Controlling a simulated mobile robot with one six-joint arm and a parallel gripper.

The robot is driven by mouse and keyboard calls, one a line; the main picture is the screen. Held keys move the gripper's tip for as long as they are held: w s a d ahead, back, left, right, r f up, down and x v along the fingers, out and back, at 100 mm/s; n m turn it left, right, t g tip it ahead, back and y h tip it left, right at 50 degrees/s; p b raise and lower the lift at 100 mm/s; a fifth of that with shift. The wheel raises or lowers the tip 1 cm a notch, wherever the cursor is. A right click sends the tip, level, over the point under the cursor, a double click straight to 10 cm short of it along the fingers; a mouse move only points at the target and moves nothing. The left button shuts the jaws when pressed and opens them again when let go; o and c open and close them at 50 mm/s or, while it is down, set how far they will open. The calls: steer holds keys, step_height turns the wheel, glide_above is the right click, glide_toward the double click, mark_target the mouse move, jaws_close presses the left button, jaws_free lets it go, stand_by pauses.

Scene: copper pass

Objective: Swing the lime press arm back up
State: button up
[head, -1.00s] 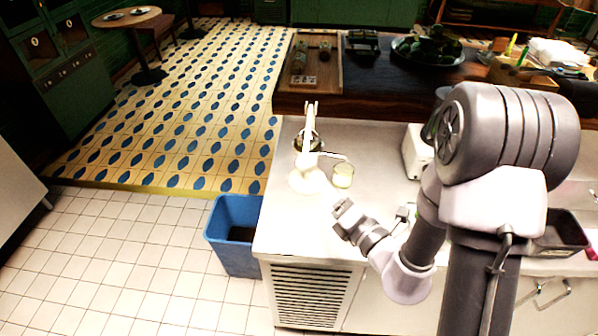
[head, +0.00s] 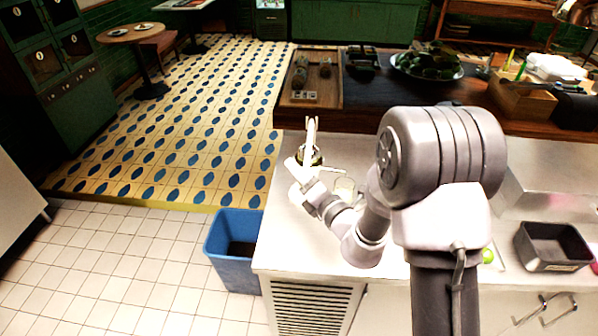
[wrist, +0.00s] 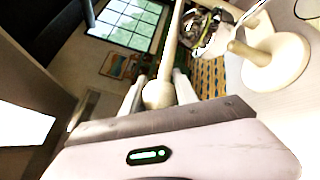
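The white lime press (head: 311,140) stands at the left end of the counter, partly hidden behind my gripper (head: 298,172). In the wrist view, the press arm (wrist: 168,45) is a pale rod with a round knob (wrist: 158,94) at its near end. My gripper (wrist: 160,85) has its two fingers apart, one on each side of the knob; I cannot tell whether they touch it. The press's round white base (wrist: 277,62) and its metal cup (wrist: 203,30) show to the right.
A blue bin (head: 234,262) stands on the floor left of the counter. A wooden tray (head: 326,98) and a plate of limes (head: 428,65) are on the raised dark ledge behind. A dark metal pan (head: 553,246) is at the right. The counter's front edge is close to my arm.

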jaws_close()
stand_by(1.1)
